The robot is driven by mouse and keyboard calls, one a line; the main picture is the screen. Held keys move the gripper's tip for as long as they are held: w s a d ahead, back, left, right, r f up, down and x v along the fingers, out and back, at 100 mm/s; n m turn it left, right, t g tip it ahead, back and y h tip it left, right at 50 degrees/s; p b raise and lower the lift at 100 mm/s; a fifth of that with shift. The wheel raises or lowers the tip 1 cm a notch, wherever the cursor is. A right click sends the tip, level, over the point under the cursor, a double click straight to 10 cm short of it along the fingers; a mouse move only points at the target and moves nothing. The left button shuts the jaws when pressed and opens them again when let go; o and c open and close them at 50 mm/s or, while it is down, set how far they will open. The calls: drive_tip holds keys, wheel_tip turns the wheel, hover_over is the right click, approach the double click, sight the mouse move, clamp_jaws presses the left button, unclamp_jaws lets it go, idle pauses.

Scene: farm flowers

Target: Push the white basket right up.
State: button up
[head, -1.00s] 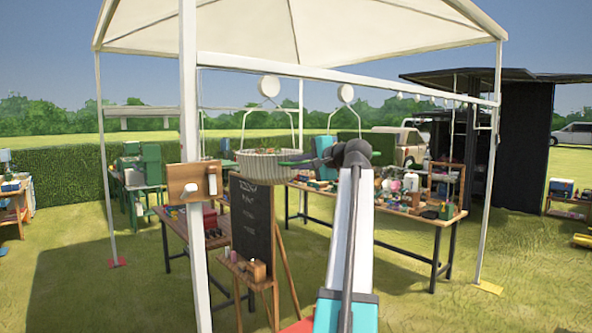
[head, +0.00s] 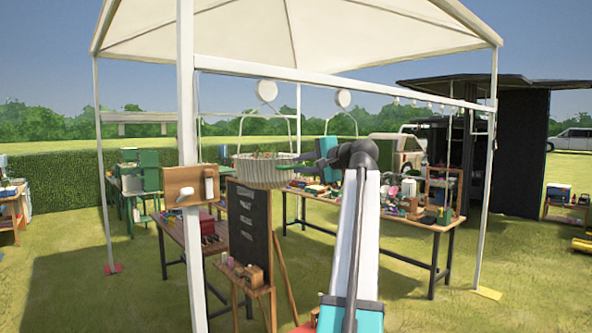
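The white basket (head: 258,172) hangs upright under the canopy, just above the top of the chalkboard, with small coloured things showing inside. Thin lines rise from it toward a white round disc (head: 267,90) on the canopy beam. My arm reaches up from the bottom of the head view and bends left at its dark joint. My gripper (head: 296,161) is at the basket's right side, near its rim. It is small and seen side-on, so I cannot tell whether it touches the basket or whether its fingers are open.
A canopy post (head: 187,120) with a wooden board (head: 192,186) stands left of the basket. The chalkboard (head: 248,230) on its easel stands below. A table (head: 430,225) full of goods is behind my arm, and another table (head: 183,228) is at left. Open grass lies in front.

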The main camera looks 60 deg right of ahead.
drive_tip(key=b+v, duration=0.3)
drive_tip(key=v, duration=0.8)
drive_tip(key=shift+b, duration=0.4)
